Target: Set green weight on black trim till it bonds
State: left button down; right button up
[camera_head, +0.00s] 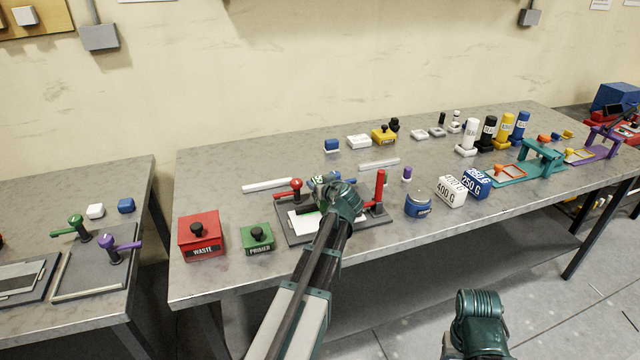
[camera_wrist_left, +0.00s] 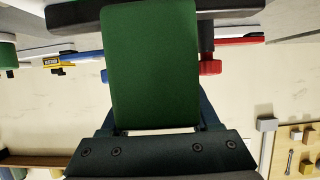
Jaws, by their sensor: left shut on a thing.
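The green weight (camera_wrist_left: 150,65) fills the middle of the left wrist view as a dark green block. My left gripper (camera_head: 328,184) is shut on it, above the clamp fixture (camera_head: 285,228) on the main bench. In the head view the gripper and forearm largely hide the weight. A dark bar, perhaps the black trim (camera_wrist_left: 225,7), runs along the top of the left wrist view, close to the weight. I cannot tell whether they touch. Part of my right arm shows at the bottom of the head view, its gripper out of view.
The fixture has a red knob (camera_head: 295,185) and an upright red handle (camera_head: 380,188). The red WASTE box (camera_head: 202,236) and green PRIMER box (camera_head: 257,237) stand left. A blue round pot (camera_head: 418,204) and the white 400 G weight (camera_head: 451,191) stand right.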

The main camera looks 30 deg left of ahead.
pick_arm(q)
jog(key=shift+f, duration=0.2)
jog(key=shift+c, duration=0.2)
grip_release()
jog(key=shift+s, duration=0.1)
jog(key=p+v, duration=0.5)
jog(key=v, duration=0.8)
jog(key=shift+s+d, duration=0.25)
jog(key=shift+d, duration=0.05)
jog(key=shift+r, duration=0.15)
jog(key=s+d+f+m+g+h, duration=0.3)
jog(key=s+d, duration=0.4)
jog(key=d, duration=0.3)
jog(key=s+d+f+m+g+h, duration=0.3)
jog(key=s+d+f+m, duration=0.3)
jog(key=d, duration=0.3)
jog(key=s+d+f+m+g+h, duration=0.2)
jog(key=s+d+f+m+h, duration=0.1)
jog(key=s+d, duration=0.5)
jog(key=d+f+m, duration=0.1)
jog(key=d, duration=0.1)
jog(key=shift+d+f+m+g, duration=0.25)
jog(key=shift+d+m+g, duration=0.05)
jog(key=shift+m+g, duration=0.1)
